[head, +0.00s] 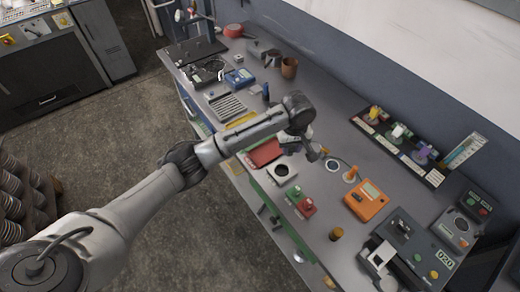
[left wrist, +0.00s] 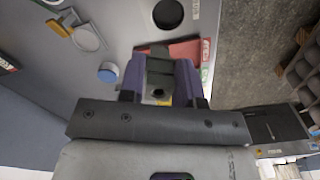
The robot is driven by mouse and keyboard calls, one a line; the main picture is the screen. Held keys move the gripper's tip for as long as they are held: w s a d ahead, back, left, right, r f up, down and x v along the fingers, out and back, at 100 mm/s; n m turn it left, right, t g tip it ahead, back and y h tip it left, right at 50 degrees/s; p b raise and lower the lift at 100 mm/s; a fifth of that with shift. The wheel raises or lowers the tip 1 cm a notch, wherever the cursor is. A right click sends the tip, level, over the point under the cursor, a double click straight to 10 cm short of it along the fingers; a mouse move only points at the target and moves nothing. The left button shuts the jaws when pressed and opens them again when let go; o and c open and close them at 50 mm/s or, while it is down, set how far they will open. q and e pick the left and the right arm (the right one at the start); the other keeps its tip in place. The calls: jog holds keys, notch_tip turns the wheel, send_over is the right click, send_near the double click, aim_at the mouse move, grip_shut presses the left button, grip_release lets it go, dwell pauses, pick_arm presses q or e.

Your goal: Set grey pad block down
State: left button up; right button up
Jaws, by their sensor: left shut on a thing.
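My left gripper (head: 306,146) is over the workbench, beside a red pad (head: 265,152). In the left wrist view, the purple fingers of my left gripper (left wrist: 159,78) are shut on a dark grey pad block (left wrist: 160,66). The block is over or against the red pad (left wrist: 189,49), which shows behind it; I cannot tell whether they touch. In the head view, the block is mostly hidden by the gripper. My right gripper is not in view.
A pale box with a round dark hole (head: 282,172) stands close by, with a red-and-green button box (head: 302,203) in front. An orange meter (head: 366,200) is to the right. A black rack (head: 400,146) stands along the wall. Bare bench lies behind the gripper.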

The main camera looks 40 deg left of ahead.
pick_arm(q)
jog(key=a+f, duration=0.2)
jog(key=a, duration=0.1)
jog(key=a+f, duration=0.2)
jog(key=a, duration=0.2)
jog(key=a+f+b, duration=0.1)
jog(key=a+f, duration=0.2)
jog(key=a, duration=0.1)
jog(key=shift+a, duration=0.1)
jog(key=shift+s+f, duration=0.1)
jog(key=shift+f, duration=1.85)
jog(key=shift+f, duration=0.15)
jog(key=o, duration=0.9)
jog(key=shift+o, duration=0.2)
notch_tip(320, 180, up, 12)
jog(key=shift+p, duration=0.45)
